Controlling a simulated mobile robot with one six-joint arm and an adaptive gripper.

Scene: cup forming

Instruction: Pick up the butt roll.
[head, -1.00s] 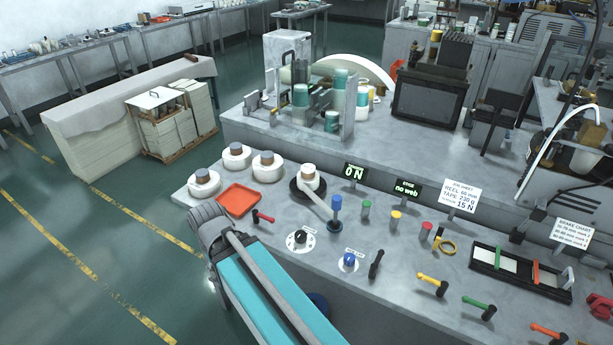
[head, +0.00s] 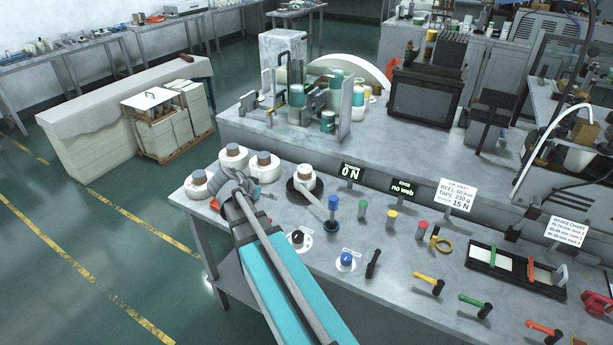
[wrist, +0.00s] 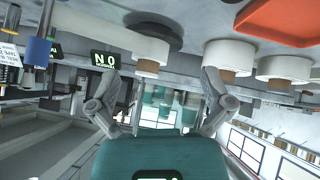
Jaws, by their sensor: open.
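Three white rolls with brown cores stand at the left end of the bench: a left one (head: 196,187), a back one (head: 233,161) and a right one (head: 264,168). A fourth white roll (head: 305,180) sits on a dark round disc, a strip running from it to a blue-topped post. I cannot tell which is the butt roll. My gripper (head: 254,192) is open and empty, above the bench in front of the three rolls. In the wrist view, which looks upside down, its spread fingers (wrist: 160,88) have rolls (wrist: 229,57) beyond them, none between them.
The red tray (wrist: 283,22) is mostly hidden by my gripper in the head view. Knobs, colored pegs and a small tension display (head: 350,172) stand to the right. A machine (head: 325,100) stands on the bench behind.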

